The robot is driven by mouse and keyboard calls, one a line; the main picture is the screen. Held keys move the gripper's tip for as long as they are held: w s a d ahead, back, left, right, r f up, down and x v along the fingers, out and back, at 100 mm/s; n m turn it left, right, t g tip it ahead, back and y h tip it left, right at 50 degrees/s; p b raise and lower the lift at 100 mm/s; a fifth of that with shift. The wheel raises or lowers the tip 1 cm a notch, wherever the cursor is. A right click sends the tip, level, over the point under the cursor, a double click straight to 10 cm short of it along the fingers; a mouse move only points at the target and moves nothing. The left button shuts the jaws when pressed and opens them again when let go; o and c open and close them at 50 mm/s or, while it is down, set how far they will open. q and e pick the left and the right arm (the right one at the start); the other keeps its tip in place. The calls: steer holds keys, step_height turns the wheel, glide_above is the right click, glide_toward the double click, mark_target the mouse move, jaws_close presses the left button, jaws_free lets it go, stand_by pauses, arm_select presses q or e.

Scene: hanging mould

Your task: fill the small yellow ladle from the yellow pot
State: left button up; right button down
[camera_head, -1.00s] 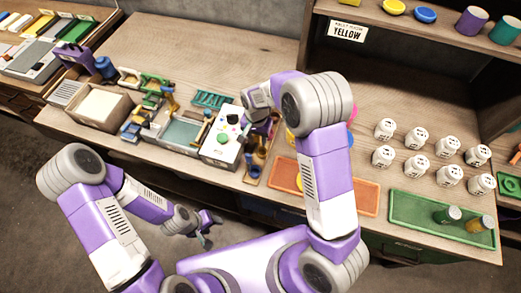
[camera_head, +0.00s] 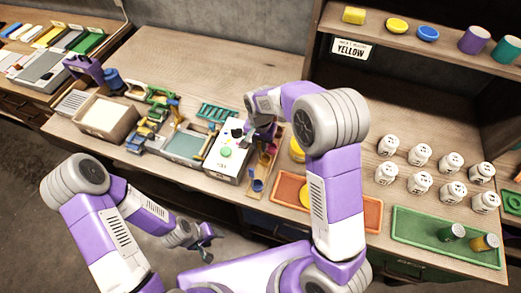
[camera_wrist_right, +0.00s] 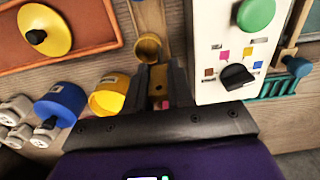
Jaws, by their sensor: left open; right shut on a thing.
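My right gripper (camera_wrist_right: 160,88) is shut on the handle of the small yellow ladle (camera_wrist_right: 148,47); the ladle's round cup shows just beyond the fingertips in the right wrist view. In the head view the right gripper (camera_head: 262,132) is over the wooden ladle strip, partly hidden by my arm. The yellow pot (camera_wrist_right: 108,97) is uncovered, left of the gripper in the right wrist view; it also shows in the head view (camera_head: 297,149). A yellow lid (camera_wrist_right: 45,30) with a dark knob lies in the orange tray (camera_wrist_right: 85,12). My left gripper (camera_head: 207,241) is open and empty before the bench.
A blue pot (camera_wrist_right: 62,103) stands beside the yellow pot. A white box with a green button (camera_head: 226,152) is close to the right gripper's other side. White dice-like jars (camera_head: 420,154) and a green tray (camera_head: 420,226) are at the right.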

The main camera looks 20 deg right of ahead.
step_height(320, 180, up, 5)
steer(key=shift+d+f+p, duration=0.1)
steer(key=shift+f+p, duration=0.05)
steer(key=shift+p, duration=0.2)
steer(key=w+d+r+p, duration=0.2)
steer(key=d+p, duration=0.3)
steer(key=d, duration=0.3)
steer(key=w+d+r+p, duration=0.1)
steer(key=d+r+p, duration=0.1)
steer(key=d+p, duration=0.45)
step_height(320, 180, down, 13)
steer(key=d+b, duration=0.1)
steer(key=b, duration=0.9)
steer(key=shift+d+r, duration=0.1)
steer(key=shift+r, duration=0.1)
step_height(320, 180, up, 8)
steer(key=p, duration=0.5)
stand_by(1.1)
